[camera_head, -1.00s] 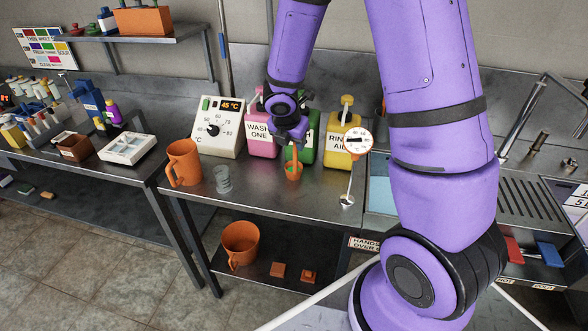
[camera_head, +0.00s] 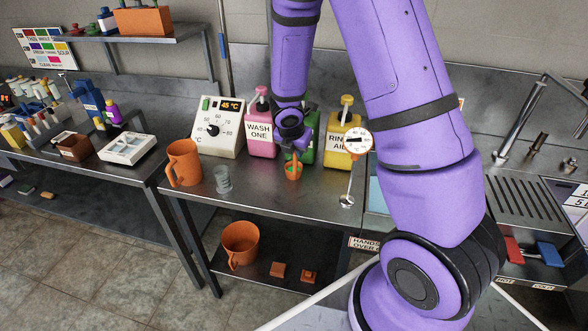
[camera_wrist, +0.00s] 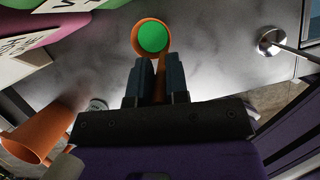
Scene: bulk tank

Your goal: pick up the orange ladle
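The orange ladle (camera_head: 293,171) is a small orange cup with green inside, at the bench's middle in the head view. In the wrist view the round cup (camera_wrist: 152,38) lies just beyond my fingertips, and its handle runs back between the fingers. My gripper (camera_wrist: 160,64) has both dark fingers close on either side of that handle, with no clear gap showing. In the head view my gripper (camera_head: 297,148) is directly above the cup and hides most of the handle. I cannot tell whether the cup touches the bench top.
Pink (camera_head: 261,136), green (camera_head: 308,150) and yellow (camera_head: 340,145) containers stand close behind.

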